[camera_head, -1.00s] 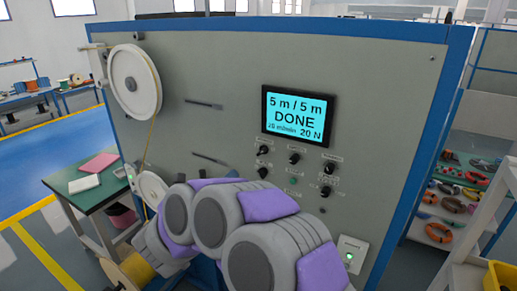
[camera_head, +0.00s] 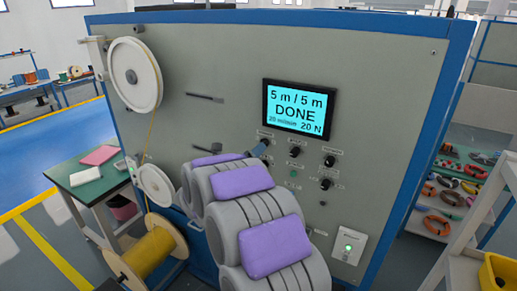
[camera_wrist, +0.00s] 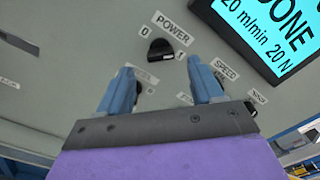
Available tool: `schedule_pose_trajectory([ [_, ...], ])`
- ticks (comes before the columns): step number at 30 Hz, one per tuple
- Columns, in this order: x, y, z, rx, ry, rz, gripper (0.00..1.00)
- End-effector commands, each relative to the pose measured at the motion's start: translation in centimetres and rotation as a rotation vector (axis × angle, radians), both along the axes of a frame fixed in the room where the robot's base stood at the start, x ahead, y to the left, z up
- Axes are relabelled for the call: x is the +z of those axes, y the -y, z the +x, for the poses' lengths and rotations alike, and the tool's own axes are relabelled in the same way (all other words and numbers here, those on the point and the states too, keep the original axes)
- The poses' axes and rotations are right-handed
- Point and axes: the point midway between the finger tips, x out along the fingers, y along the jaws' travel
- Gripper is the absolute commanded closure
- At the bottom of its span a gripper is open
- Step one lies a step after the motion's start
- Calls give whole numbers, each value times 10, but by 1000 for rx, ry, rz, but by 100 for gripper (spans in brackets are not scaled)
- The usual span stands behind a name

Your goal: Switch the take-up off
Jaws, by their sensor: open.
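The grey control panel (camera_head: 225,70) carries a lit display (camera_head: 298,113) reading 5 m / 5 m, DONE, 20 N. Below it are several black knobs, including one at the top right (camera_head: 330,161). In the wrist view the POWER knob (camera_wrist: 160,48), marked 0 and 1, sits just beyond and between my fingertips. My gripper (camera_wrist: 163,85) is open, tilted toward the panel. A dark knob (camera_wrist: 138,88) shows partly behind the left finger; its label is too blurred to read. The SPEED knob is mostly hidden by the right finger.
A yellow spool (camera_head: 150,253) sits low at the machine's left, under white pulleys (camera_head: 134,76). A green table (camera_head: 90,178) stands left. A white box with a green light (camera_head: 348,248) is low on the panel. Shelves with coils (camera_head: 445,195) stand right.

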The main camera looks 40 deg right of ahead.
Motion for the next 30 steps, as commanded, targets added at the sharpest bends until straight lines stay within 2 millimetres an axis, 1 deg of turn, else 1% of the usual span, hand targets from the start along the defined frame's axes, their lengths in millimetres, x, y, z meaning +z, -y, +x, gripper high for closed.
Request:
schedule_pose_trajectory([
  [1,-1,9,2,-3,-2,1,34],
  [3,-2,18,6,-1,-3,3,34],
  [9,0,36,14,-1,1,0,34],
  [13,0,40,16,2,0,2,34],
  [21,-1,40,17,3,-1,3,35],
  [30,-1,40,17,2,-1,2,64],
])
